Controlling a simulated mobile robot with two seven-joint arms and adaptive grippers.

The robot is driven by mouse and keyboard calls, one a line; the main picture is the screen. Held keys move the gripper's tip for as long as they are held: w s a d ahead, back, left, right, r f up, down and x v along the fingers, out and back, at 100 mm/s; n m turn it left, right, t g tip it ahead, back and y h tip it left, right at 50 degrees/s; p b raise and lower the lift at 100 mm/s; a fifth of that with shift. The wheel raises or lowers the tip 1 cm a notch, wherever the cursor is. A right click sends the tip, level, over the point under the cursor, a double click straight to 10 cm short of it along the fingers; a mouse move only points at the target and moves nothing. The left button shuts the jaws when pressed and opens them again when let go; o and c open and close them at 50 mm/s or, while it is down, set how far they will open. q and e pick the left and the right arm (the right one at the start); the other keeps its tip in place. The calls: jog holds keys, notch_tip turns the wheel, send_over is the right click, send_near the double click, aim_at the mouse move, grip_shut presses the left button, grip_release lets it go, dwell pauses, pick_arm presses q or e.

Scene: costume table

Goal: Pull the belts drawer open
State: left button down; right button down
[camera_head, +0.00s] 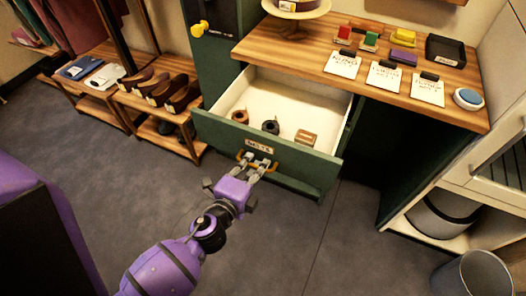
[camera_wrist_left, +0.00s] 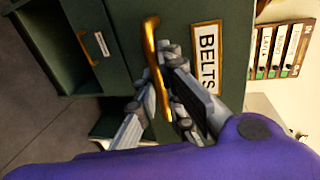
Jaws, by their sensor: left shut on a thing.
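The green belts drawer (camera_head: 205,128) stands pulled out from under the wooden table top, and its pale inside shows. Inside lie a brown rolled belt (camera_head: 240,117), a dark rolled belt (camera_head: 270,127) and a tan block-like item (camera_head: 307,137). My purple left gripper (camera_head: 257,163) is at the drawer front, shut on the brass handle (camera_wrist_left: 152,50) just below the label. In the left wrist view the label (camera_wrist_left: 207,68) reads BELTS, and the gripper's fingers (camera_wrist_left: 160,105) sit on both sides of the handle. My right gripper is in neither view.
The wooden table top (camera_head: 290,55) carries cards, small colored blocks and a black tray (camera_head: 446,50). A shoe rack (camera_head: 160,115) stands left of the drawer. A grey bin (camera_head: 472,278) stands at lower right. The floor before the drawer is clear.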

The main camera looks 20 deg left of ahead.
pick_arm(q)
jog(key=v, duration=0.2)
jog(key=shift+s+f, duration=0.2)
jog(key=shift+s, duration=0.15)
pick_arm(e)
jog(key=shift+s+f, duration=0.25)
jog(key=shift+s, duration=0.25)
pick_arm(q)
jog(key=c, duration=2.1)
grip_release()
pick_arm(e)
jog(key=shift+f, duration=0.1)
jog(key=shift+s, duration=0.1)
pick_arm(q)
jog(key=v, duration=1.2)
jog(key=shift+s, duration=0.1)
